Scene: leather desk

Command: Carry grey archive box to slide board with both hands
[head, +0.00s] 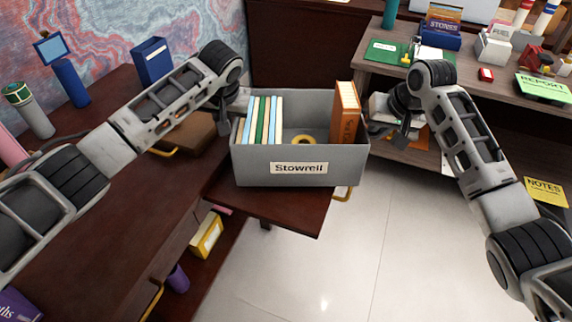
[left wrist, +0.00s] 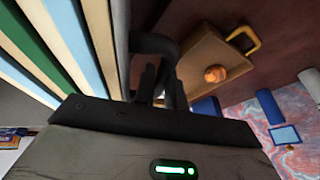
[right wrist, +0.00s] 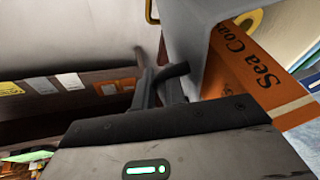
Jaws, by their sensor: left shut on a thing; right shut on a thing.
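The grey archive box (head: 250,168), labelled "Stowrell", is upright between my two grippers in the head view. It holds several pale and green books (head: 262,120), an orange book (head: 346,112) and a yellow ring (head: 302,140). My left gripper (left wrist: 157,85) is shut on a dark handle at the box's left side. My right gripper (right wrist: 160,85) is shut on the handle at its right side. A dark red-brown board (head: 275,208), perhaps the slide board, juts out below the box. Whether the box touches it cannot be told.
A dark desk (head: 110,220) runs along the left, with a blue box (head: 152,62) and a blue holder (head: 70,85). A brown case (head: 190,130) lies beside the archive box. Shelves (head: 500,90) stand at right. The pale floor (head: 400,250) is clear.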

